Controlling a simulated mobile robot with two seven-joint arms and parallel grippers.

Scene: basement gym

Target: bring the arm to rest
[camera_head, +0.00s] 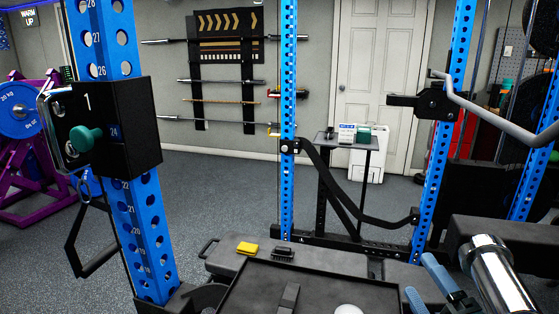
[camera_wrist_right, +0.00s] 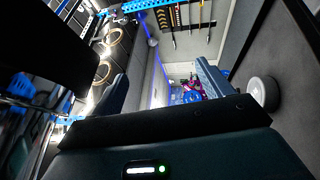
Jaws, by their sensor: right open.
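My right gripper (camera_head: 419,277) is at the lower right of the head view. Its two blue-grey fingers are apart with nothing seen between them. The fingers also show spread in the right wrist view (camera_wrist_right: 163,76), over the dark gripper body. The right gripper is beside the right edge of a black tray (camera_head: 254,284). My left gripper is not in the head view.
A white rounded object (camera_head: 348,309) lies in the tray. A metal cylinder (camera_head: 497,275) is right of the gripper. Blue rack posts (camera_head: 288,190) surround the area; floor (camera_head: 215,190) is clear beyond.

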